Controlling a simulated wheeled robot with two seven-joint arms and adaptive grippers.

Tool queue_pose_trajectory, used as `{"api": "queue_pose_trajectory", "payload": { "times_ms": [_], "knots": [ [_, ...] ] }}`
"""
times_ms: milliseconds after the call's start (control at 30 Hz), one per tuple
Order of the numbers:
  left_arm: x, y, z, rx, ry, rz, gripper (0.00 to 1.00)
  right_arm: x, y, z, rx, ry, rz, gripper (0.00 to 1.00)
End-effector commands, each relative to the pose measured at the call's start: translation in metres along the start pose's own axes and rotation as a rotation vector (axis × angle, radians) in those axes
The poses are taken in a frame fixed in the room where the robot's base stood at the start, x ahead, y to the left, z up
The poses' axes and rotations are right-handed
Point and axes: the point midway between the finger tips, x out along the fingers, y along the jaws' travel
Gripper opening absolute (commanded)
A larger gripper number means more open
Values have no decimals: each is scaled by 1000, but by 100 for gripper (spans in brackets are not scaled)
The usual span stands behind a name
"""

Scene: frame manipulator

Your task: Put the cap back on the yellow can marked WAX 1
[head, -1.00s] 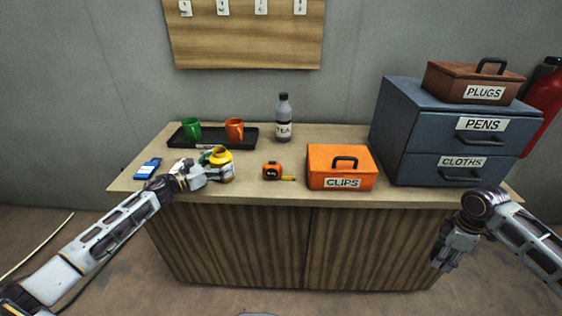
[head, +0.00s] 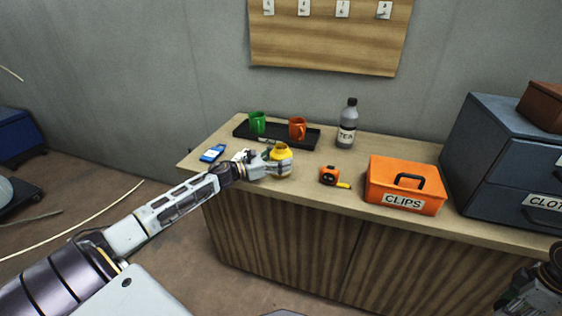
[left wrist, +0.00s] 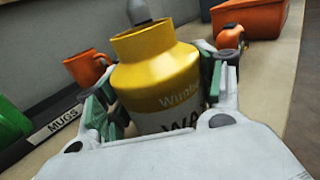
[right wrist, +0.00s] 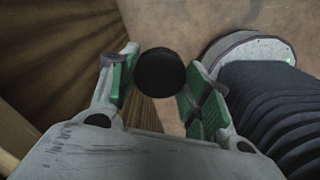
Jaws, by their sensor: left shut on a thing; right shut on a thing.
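The yellow can (head: 281,155) is on the counter's left part, near the front edge. My left gripper (head: 277,165) is shut on the can, with a finger on each side. In the right wrist view a round black cap (right wrist: 160,73) sits between the fingertips of my right gripper (right wrist: 158,85), which is shut on it. That gripper is low in front of the counter, partly cut off at the head view's lower right.
Behind the can is a black tray (head: 312,139) with a green mug (head: 257,122) and an orange mug (head: 297,129). A blue phone-like item (head: 212,153) lies left. To the right are a tape measure (head: 328,175), a TEA bottle (head: 347,126) and the orange CLIPS box (head: 400,188).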

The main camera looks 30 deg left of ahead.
Motion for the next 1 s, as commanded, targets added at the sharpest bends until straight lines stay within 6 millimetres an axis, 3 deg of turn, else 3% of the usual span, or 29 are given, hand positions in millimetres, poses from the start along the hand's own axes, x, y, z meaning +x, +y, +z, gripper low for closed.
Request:
{"api": "queue_pose_trajectory", "payload": {
  "times_ms": [267, 733, 1000],
  "knots": [
    [0, 1, 12, 3, -1, 0, 34, -2, 0, 0, 0, 0, 0, 41],
    [0, 0, 75, 4, -1, -1, 34, -8, 0, 0, 0, 0, 0, 41],
    [0, 0, 98, 1, -1, -1, 34, -9, 0, 0, 0, 0, 0, 41]
  ]
}}
